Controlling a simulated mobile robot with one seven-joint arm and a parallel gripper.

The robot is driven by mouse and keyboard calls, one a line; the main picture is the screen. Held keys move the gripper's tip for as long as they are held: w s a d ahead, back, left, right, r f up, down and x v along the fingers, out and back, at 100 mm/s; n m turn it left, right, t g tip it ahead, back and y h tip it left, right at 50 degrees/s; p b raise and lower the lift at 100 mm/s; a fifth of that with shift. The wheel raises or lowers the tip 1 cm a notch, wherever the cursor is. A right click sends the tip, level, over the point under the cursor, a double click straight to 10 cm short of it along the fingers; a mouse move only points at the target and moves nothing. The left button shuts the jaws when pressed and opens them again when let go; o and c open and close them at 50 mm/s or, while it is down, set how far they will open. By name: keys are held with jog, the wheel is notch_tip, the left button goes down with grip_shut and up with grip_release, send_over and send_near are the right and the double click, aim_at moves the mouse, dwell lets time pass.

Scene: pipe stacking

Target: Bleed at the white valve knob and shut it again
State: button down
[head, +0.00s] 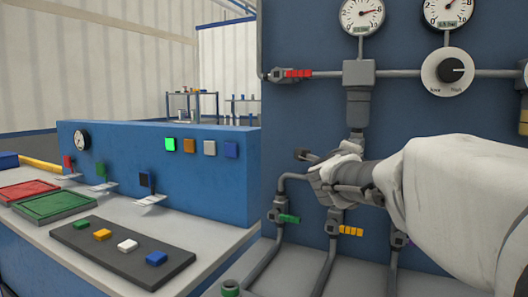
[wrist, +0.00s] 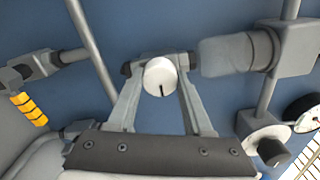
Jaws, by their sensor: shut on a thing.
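The white valve knob (wrist: 160,77) is a round cap with a short dark mark at its lower edge in the wrist view. My gripper (wrist: 160,66) has a finger on each side of it and is shut on it. In the head view my gripper (head: 318,168) is at the blue panel, below the grey filter body on the vertical pipe. The knob cannot be made out there, because my gripper and white arm cover that spot.
Pipes with a red-handled valve (head: 298,74), a green one (head: 288,218) and a yellow one (head: 350,231) surround my gripper. Two gauges (head: 362,14) and a white dial (head: 448,71) are above. A bench (head: 120,235) with coloured blocks and trays stands left.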

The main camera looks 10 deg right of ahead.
jog(key=shift+c, duration=1.5)
grip_release()
jog(key=p+v, duration=0.4)
jog(key=v, duration=1.3)
jog(key=shift+a, duration=0.2)
jog(key=shift+s, duration=0.2)
